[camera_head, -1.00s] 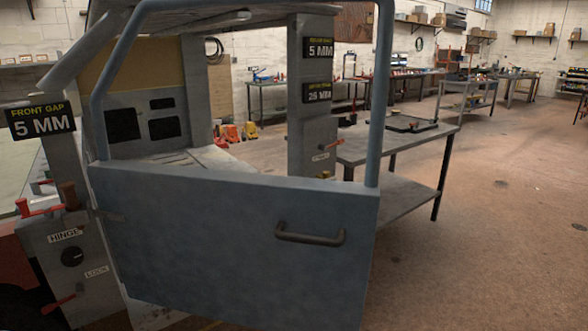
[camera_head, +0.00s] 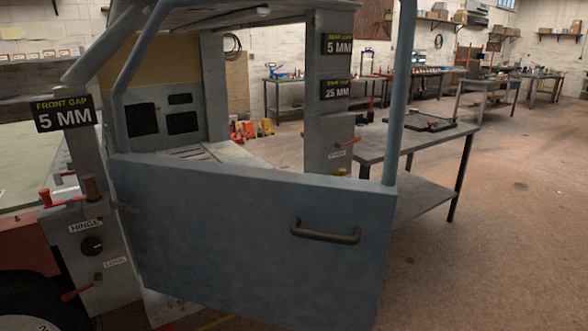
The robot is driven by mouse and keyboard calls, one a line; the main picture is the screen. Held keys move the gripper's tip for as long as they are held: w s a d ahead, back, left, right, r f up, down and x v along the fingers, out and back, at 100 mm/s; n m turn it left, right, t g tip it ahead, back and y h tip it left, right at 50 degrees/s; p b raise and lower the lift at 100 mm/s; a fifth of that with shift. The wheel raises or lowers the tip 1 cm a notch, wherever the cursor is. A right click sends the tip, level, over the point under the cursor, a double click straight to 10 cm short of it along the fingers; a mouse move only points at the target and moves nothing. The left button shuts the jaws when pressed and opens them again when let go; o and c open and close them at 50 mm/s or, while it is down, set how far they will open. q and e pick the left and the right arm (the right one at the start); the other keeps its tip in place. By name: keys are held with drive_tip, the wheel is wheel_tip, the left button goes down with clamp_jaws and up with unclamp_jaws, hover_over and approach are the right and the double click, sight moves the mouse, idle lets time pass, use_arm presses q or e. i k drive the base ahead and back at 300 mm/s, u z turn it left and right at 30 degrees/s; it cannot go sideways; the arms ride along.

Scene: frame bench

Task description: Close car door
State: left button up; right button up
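The car door (camera_head: 250,245) is a blue-grey panel with a tubular window frame above it. It stands open, swung out from the frame, with its hinge side at the left by the post marked HINGE and LOCK. Its dark bar handle (camera_head: 325,231) is near the right edge of the panel. Neither of my grippers is in view.
A front gap sign (camera_head: 64,114) reads 5 MM. The hinge post (camera_head: 92,240) carries a knob and red levers. A grey metal table (camera_head: 385,146) stands behind the door at the right. The floor (camera_head: 500,255) at the right is open.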

sight(293, 250)
drive_tip(key=u, duration=1.5)
drive_tip(key=i, duration=0.85)
drive_tip(key=z, duration=1.65)
